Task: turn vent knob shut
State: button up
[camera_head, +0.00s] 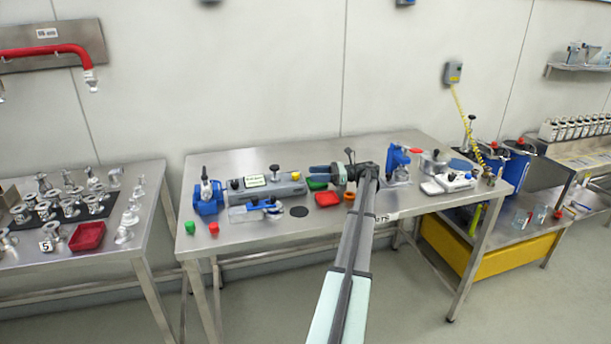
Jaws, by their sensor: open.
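No knob carries a readable vent label, so I cannot tell which one is the vent knob. A grey block (262,187) with a pale label lies on the middle steel table. It has a dark knob (274,169) on top and a small yellow knob (295,176) at its right end. My gripper (322,174) is open, reaching in from the right, just right of the yellow knob. It appears apart from the knob and nothing shows between its fingers. The fingertips are small and partly merge with items behind them.
A left table (150,185) holds metal fittings. Blue vessels (515,160) stand right.

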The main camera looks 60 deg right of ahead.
jog(key=shift+v, duration=2.8)
